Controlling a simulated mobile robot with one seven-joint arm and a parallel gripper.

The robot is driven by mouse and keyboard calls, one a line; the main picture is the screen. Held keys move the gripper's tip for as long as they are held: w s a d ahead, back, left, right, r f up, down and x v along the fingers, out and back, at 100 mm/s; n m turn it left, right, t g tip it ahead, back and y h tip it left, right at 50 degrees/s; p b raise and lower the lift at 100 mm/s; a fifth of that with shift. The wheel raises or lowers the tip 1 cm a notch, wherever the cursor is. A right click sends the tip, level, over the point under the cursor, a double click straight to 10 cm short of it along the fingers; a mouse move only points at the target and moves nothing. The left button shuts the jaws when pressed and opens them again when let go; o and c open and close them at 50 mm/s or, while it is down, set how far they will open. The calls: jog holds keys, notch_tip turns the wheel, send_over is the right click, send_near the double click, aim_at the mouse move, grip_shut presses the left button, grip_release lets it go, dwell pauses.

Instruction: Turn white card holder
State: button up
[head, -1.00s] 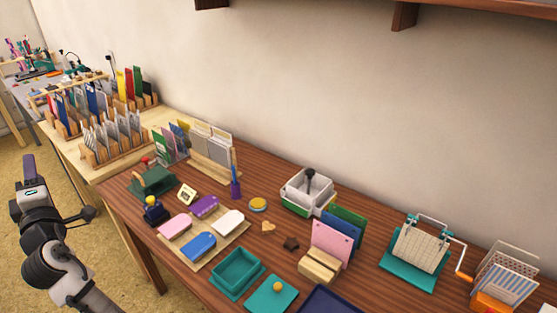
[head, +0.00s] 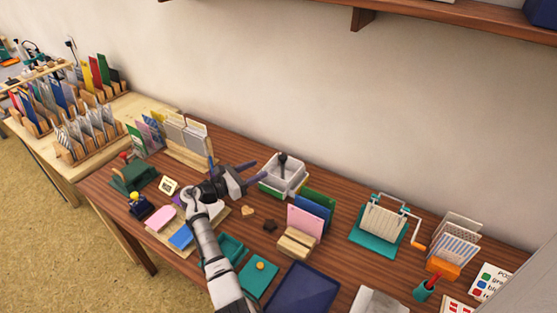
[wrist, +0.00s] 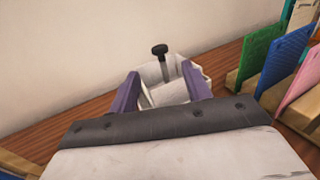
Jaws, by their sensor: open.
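My gripper (head: 252,176) is open and empty over the middle of the wooden table. Its two purple fingers also show in the wrist view (wrist: 160,70), spread apart. A white box (head: 294,186) with a black-knobbed handle (head: 283,158) stands just right of the fingertips by the wall. In the wrist view this white box (wrist: 172,92) appears between and beyond the fingers; I cannot tell whether they touch it. A crank-handled stand (head: 383,222) with whitish cards on a teal base stands farther right. I cannot tell which of these two is the card holder.
Green, blue and pink cards (head: 304,221) stand in a wooden block right of the white box. My arm covers part of the inkpads and the teal tray (head: 232,246). Card racks (head: 187,135) stand at the back left. A shelf (head: 300,10) overhangs the wall.

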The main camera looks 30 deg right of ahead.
aim_at(283, 169)
jog(key=d+b, duration=0.1)
jog(key=d, duration=0.2)
jog(key=w+d+b, duration=0.1)
jog(key=d+b, duration=0.1)
jog(key=d, duration=0.1)
jog(key=d+b, duration=0.1)
jog(key=d, duration=0.2)
jog(key=shift+w+d, duration=0.2)
jog(key=shift+d, duration=0.2)
jog(key=shift+c, duration=0.2)
jog(key=shift+f, duration=0.1)
grip_shut()
